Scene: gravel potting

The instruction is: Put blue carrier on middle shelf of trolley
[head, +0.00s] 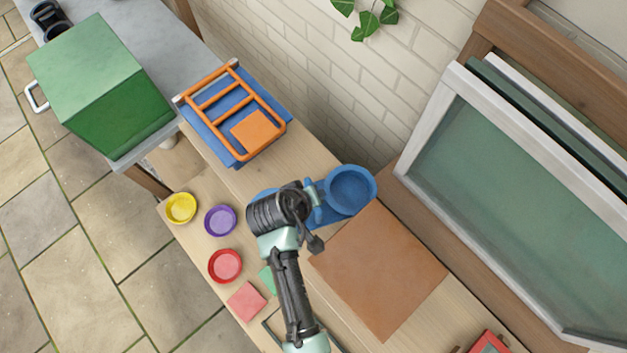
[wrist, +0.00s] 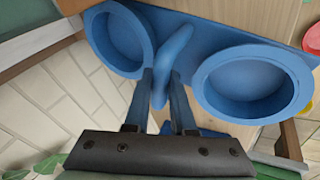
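The blue carrier (head: 350,190) is a flat blue plate with a round cup at each end and an arched handle between them. In the head view my arm hides its middle and much of its left part. My gripper (head: 312,203) is at the handle. In the wrist view the fingers (wrist: 164,90) lie on both sides of the handle (wrist: 178,50) with no clear gap. Whether the carrier is clear of the bench, I cannot tell. An orange-framed rack with blue shelving, apparently the trolley (head: 208,99), stands at upper left; its middle shelf is not clearly visible.
Yellow (head: 181,208), purple (head: 220,221) and red (head: 225,266) bowls stand on the bench's left side. A brown board (head: 380,270) lies right of my arm. A green box (head: 100,85) stands beyond the trolley. A brick wall runs along the back.

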